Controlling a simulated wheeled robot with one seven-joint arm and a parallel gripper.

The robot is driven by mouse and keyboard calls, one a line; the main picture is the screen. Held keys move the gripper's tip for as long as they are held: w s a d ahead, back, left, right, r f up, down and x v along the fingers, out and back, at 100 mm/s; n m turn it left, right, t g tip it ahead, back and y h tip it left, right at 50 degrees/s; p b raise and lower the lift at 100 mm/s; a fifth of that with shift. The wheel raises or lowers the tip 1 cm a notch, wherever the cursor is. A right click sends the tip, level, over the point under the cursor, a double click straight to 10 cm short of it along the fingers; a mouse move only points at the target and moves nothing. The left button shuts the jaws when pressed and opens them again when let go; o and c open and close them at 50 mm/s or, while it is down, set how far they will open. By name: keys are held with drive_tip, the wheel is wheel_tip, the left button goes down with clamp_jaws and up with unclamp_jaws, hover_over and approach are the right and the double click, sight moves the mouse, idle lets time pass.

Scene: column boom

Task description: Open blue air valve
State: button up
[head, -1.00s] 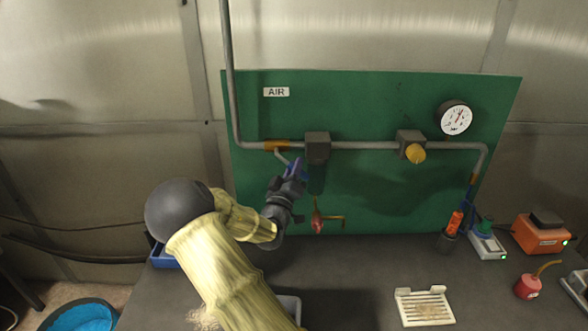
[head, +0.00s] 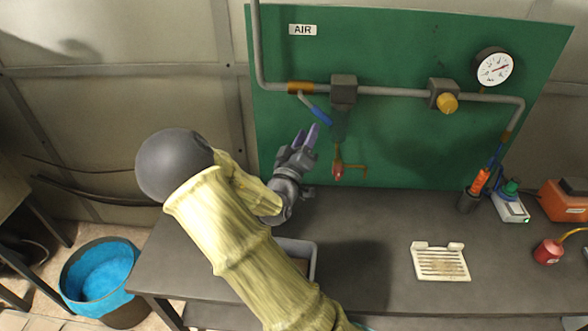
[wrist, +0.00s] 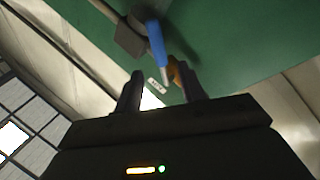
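The blue air valve handle (head: 319,114) slants down to the right from a brass-coloured valve body (head: 301,87) on the grey pipe, below the AIR label (head: 302,30). My gripper (head: 306,133) is just below and left of the handle's lower end, its fingers pointing up toward the board. In the wrist view the two fingers of my gripper (wrist: 160,82) are apart, with nothing held. The blue handle (wrist: 157,45) shows there beyond the fingertips, roughly in line with the gap between them. It appears clear of both fingers.
A dark filter unit (head: 343,92), a red-handled drain tap (head: 338,170), a yellow regulator knob (head: 446,103) and a gauge (head: 495,67) are on the green board (head: 400,45). The bench (head: 370,225) below holds a white slotted tray (head: 440,262). A blue-lined bucket (head: 100,272) stands at left.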

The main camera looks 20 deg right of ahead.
drive_tip(key=b+v, duration=0.2)
drive_tip(key=v, duration=0.6)
drive_tip(key=shift+s+a, duration=0.25)
drive_tip(key=shift+s, duration=0.05)
drive_tip(key=shift+f, duration=0.1)
drive_tip(key=shift+f, duration=0.1)
drive_tip(key=c, duration=0.5)
drive_tip(key=f+g+y, duration=0.1)
drive_tip(key=f, duration=0.1)
drive_tip(key=w+d+f+m+g+y, duration=0.1)
drive_tip(key=f+y, duration=0.1)
drive_tip(key=f+g+y, duration=0.1)
drive_tip(key=f+y, duration=0.1)
drive_tip(key=f, duration=0.1)
drive_tip(key=shift+w+d+m, duration=0.15)
drive_tip(key=shift+d+m, duration=0.05)
drive_tip(key=shift+m, duration=0.2)
clamp_jaws()
drive_tip(key=s+a+f+g+y, duration=0.55)
drive_tip(key=s+a+y, duration=0.2)
drive_tip(key=y, duration=0.25)
drive_tip(key=s+a+r+n+g, duration=0.2)
drive_tip(key=s+r+g, duration=0.1)
drive_tip(key=s, duration=0.6)
drive_tip(key=shift+g+y, duration=0.4)
drive_tip(key=shift+g, duration=0.15)
